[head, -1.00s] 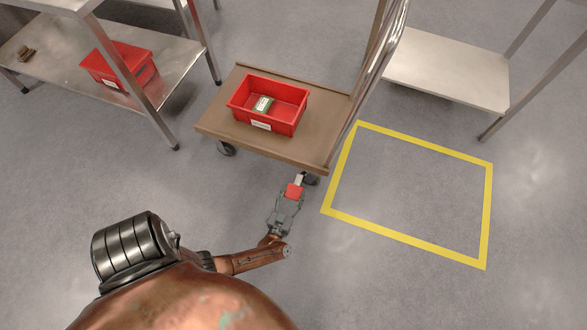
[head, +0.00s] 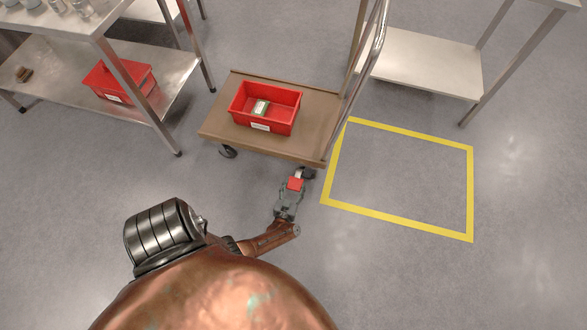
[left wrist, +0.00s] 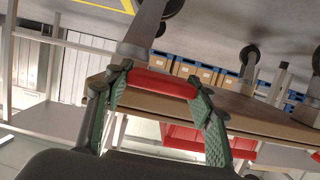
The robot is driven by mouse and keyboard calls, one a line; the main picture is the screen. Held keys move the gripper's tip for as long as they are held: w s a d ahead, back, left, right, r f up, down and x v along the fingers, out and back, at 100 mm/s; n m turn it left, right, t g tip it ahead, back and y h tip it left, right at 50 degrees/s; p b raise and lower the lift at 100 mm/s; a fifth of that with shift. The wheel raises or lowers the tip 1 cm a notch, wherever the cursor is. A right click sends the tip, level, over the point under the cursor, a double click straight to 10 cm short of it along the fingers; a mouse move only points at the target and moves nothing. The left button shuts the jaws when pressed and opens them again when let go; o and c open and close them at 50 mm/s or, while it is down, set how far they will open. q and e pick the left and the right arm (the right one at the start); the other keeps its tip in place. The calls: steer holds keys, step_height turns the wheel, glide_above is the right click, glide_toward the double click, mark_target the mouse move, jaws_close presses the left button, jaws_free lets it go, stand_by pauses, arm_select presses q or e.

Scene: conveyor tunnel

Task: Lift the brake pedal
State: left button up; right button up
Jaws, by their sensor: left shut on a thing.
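The brake pedal is a red piece (head: 295,184) at the near right corner of the brown cart (head: 222,125), low by a caster. My left gripper (head: 291,190) reaches it from below in the head view. In the left wrist view the red pedal (left wrist: 158,84) lies between the two green-padded fingers of my left gripper (left wrist: 160,100), which are shut on it. A grey metal arm (left wrist: 145,35) runs from the pedal towards a dark wheel. My right gripper does not show.
A red bin (head: 265,124) with a small box inside stands on the cart. The cart's metal handle (head: 362,75) rises at its right. A yellow floor outline (head: 470,195) lies empty to the right. Metal shelving (head: 50,75) stands left, another bench (head: 425,65) at back right.

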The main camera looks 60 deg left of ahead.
arm_select(q)
steer(key=shift+w+r, duration=0.2)
steer(key=shift+r, duration=0.1)
steer(key=o, duration=1.7)
steer(key=shift+s+f, duration=0.1)
steer(key=shift+s, duration=0.05)
steer(key=shift+s, duration=0.1)
steer(key=shift+s+d, duration=0.15)
steer(key=shift+d, duration=0.1)
steer(key=shift+v, duration=3.4)
